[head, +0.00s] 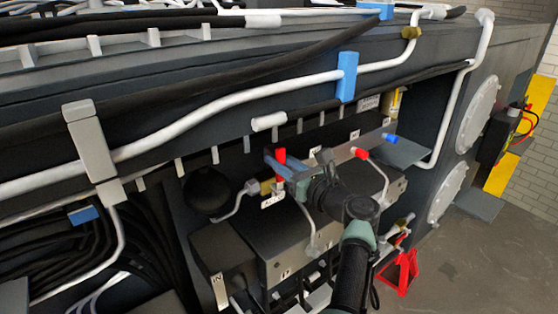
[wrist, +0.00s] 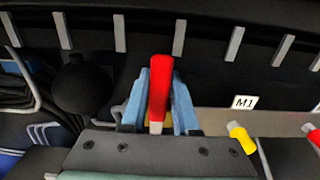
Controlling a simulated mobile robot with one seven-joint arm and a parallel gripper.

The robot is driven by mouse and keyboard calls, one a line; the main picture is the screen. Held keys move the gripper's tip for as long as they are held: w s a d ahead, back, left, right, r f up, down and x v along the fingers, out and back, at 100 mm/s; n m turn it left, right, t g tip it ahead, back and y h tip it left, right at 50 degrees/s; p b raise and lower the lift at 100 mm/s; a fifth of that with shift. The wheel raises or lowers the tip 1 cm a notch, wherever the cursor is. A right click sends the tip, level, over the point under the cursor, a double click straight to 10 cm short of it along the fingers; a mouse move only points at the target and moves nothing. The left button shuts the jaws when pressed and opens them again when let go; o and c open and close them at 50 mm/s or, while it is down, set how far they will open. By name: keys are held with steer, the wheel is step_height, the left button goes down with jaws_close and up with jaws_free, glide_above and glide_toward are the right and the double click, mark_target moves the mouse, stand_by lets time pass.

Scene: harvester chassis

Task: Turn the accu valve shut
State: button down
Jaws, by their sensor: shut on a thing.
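The accu valve's red lever (head: 281,156) stands upright on a brass valve body (head: 266,187), above a white label that seems to begin with "AC". My gripper (head: 276,163) is at this lever, its blue fingers on either side of it. In the wrist view the red lever (wrist: 160,85) rises between the two blue fingers (wrist: 160,76), which are shut on it. The lever's top sticks out past the fingertips, and its whitish lower end shows near the gripper's palm. The valve body is mostly hidden by my gripper there.
Another red lever (head: 360,153) and a blue one (head: 390,138) sit to the right along the grey manifold. A yellow fitting (wrist: 241,138) is right of my gripper, by an "M1" label (wrist: 243,102). A black ball-shaped part (head: 209,191) is to the left. White pipes (head: 230,101) run above.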

steer(key=c, duration=0.7)
jaws_free()
steer(key=shift+o, duration=0.2)
steer(key=shift+s+d, duration=0.1)
steer(key=b+v, duration=0.2)
steer(key=v, duration=1)
steer(key=shift+s+d+b, duration=0.2)
steer(key=shift+s+b, duration=0.1)
steer(key=shift+b, duration=0.1)
